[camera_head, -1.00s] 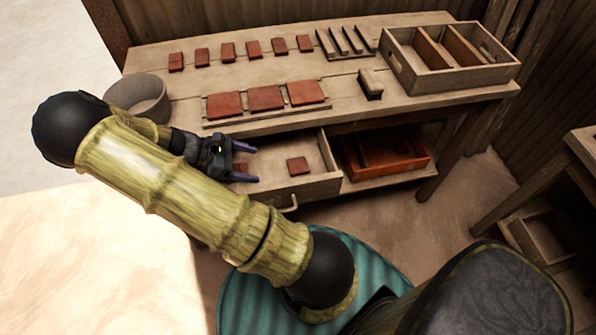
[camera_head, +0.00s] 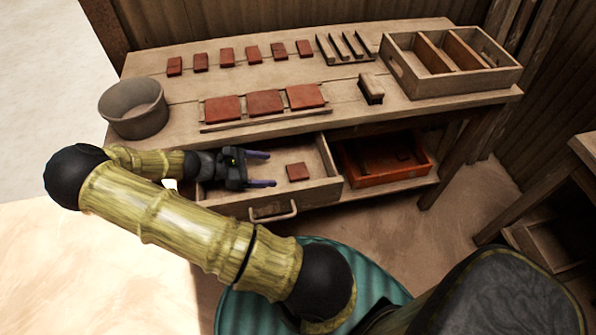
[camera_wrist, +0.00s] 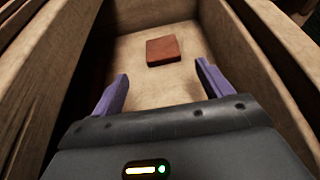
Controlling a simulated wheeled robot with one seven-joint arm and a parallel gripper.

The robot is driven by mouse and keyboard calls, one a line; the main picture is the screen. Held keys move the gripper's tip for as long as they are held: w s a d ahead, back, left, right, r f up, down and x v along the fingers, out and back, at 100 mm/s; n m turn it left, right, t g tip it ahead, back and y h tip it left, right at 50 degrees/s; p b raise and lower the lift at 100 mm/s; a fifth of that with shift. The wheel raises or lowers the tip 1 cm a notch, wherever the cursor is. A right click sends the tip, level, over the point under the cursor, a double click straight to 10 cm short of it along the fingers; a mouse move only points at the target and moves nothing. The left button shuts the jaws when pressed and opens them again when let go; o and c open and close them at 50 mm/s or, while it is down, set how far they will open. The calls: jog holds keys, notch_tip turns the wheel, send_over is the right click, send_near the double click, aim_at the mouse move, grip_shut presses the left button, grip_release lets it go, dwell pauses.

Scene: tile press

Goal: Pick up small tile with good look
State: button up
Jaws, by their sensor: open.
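A small red-brown tile (camera_head: 298,172) lies flat in the open drawer (camera_head: 325,190) under the table. My gripper (camera_head: 266,169) is over the left part of that drawer, its purple fingers pointing right toward the tile. In the wrist view the tile (camera_wrist: 163,50) lies on the drawer floor beyond the fingertips, roughly between their lines. My gripper (camera_wrist: 162,88) is open and empty there, apart from the tile. Several small tiles (camera_head: 226,55) stand in a row at the back of the tabletop. Three larger tiles (camera_head: 264,103) lie on a rack in front of them.
The drawer walls (camera_wrist: 250,60) rise close on both sides of my gripper. A grey round bowl (camera_head: 134,108) stands at the table's left end. An orange tray (camera_head: 385,180) sits right of the drawer. A wooden divided crate (camera_head: 405,75) and a small block (camera_head: 371,88) are on the tabletop.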

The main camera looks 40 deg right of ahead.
aim_at(297, 171)
jog(key=shift+x, duration=1.4)
jog(key=shift+x, duration=2.65)
jog(key=shift+s+r, duration=0.1)
jog(key=shift+s, duration=0.05)
jog(key=shift+a, duration=0.1)
jog(key=c, duration=1.1)
jog(key=shift+r, duration=0.1)
